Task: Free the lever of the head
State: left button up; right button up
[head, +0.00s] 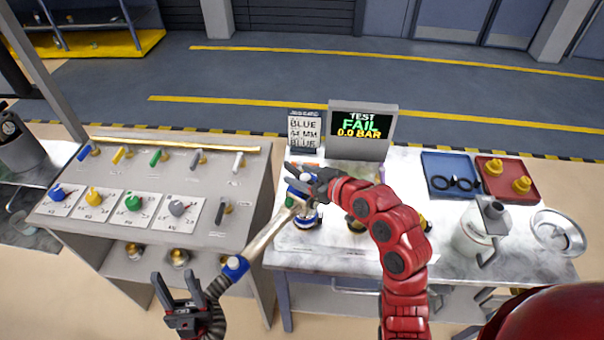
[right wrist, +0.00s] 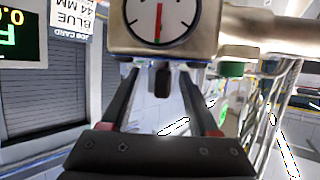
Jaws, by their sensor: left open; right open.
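The filling head (head: 305,212), with blue and green parts, stands at the left end of the marble-topped bench, joined to a pale tube (head: 268,238). In the right wrist view the head is a metal block with a round gauge (right wrist: 158,20) and a green part (right wrist: 232,68). A short black piece (right wrist: 162,82), seemingly the lever, hangs below the block between my right fingers, with visible space on both sides. My right gripper (head: 297,178) is open at the head, partly hiding it. My left gripper (head: 176,280) is open and empty, in front of the control panel.
A test screen (head: 362,128) reads FAIL, 0.0 BAR, beside a job card (head: 304,132) reading BLUE, 44 MM. The control panel (head: 120,232) with coloured knobs stands left. Blue (head: 437,166) and red (head: 523,199) trays, a metal jug (head: 470,240) and a round dish (head: 545,222) lie right.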

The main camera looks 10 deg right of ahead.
grip_shut()
dwell(1.3)
